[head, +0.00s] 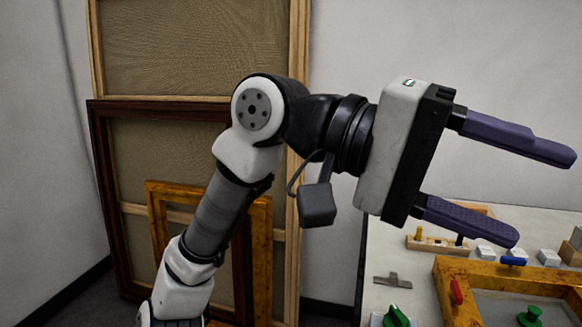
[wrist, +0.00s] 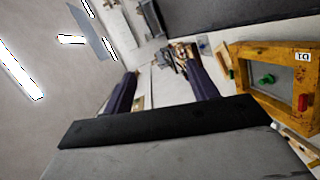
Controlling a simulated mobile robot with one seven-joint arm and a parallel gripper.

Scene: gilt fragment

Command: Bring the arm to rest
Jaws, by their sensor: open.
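My gripper (head: 541,192) is at the upper right of the head view, raised above the white table. Its two dark purple fingers are spread wide apart with nothing between them. My arm rises from the bottom of the head view and bends at the elbow, and the gripper points right. In the wrist view my gripper (wrist: 165,83) shows both fingers apart, with room and table far beyond them. The gripper touches nothing that I can see.
A white table (head: 400,262) lies below right. On it are a gilt frame (head: 447,285) with coloured clamps, a wooden block holder (head: 437,246), small white blocks (head: 549,257) and a grey metal piece (head: 392,281). Framed canvases (head: 190,48) lean on the wall behind my arm.

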